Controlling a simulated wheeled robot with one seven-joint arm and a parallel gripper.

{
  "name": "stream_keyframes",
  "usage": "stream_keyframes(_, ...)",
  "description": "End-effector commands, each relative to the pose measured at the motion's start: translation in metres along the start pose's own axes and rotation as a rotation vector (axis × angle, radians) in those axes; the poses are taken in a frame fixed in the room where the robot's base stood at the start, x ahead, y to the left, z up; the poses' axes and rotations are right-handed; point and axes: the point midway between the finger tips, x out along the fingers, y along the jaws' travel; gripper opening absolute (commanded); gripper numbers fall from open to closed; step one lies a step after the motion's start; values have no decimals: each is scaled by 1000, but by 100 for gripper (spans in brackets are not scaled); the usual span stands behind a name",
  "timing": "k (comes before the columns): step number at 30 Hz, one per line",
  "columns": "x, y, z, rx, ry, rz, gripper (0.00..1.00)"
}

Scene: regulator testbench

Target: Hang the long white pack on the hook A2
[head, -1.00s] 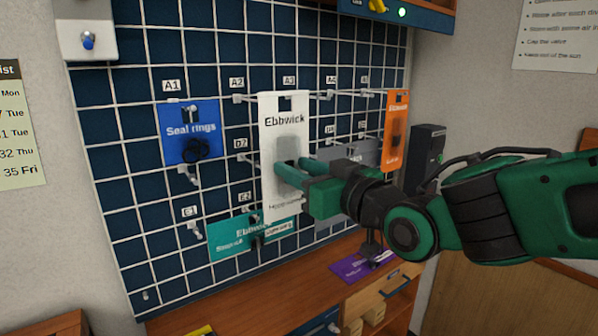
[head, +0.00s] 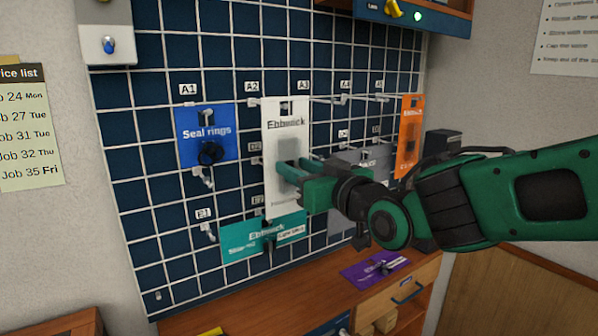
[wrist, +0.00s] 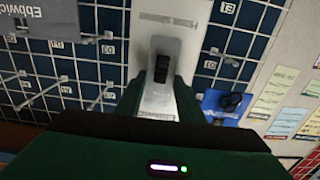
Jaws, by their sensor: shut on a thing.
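The long white pack (head: 285,205), marked Ebbwick, hangs upright in my gripper (head: 288,174), in front of the pegboard. My gripper is shut on its lower middle; the pack also fills the middle of the wrist view (wrist: 177,42). A dark hang hole shows near its top edge. Hook A2 (head: 253,102), under its label (head: 252,87), is just left of the pack's top in the head view. The pack's top lies between the A2 and A3 labels. I cannot tell the gap in depth between pack and hook.
A blue Seal rings pack (head: 206,134) hangs at A1, left of A2. An orange pack (head: 408,140) and a grey pack (head: 345,165) hang to the right. A teal pack (head: 240,237) hangs below. A purple pack (head: 375,269) lies on the wooden counter (head: 300,300).

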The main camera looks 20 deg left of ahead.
Motion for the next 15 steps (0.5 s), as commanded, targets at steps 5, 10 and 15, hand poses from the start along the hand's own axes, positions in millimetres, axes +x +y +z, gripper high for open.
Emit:
stream_keyframes(5,10,0,0,0,1,0,11)
stream_keyframes(10,17,0,3,-1,0,0,11)
stream_keyframes(15,23,0,5,-1,1,0,11)
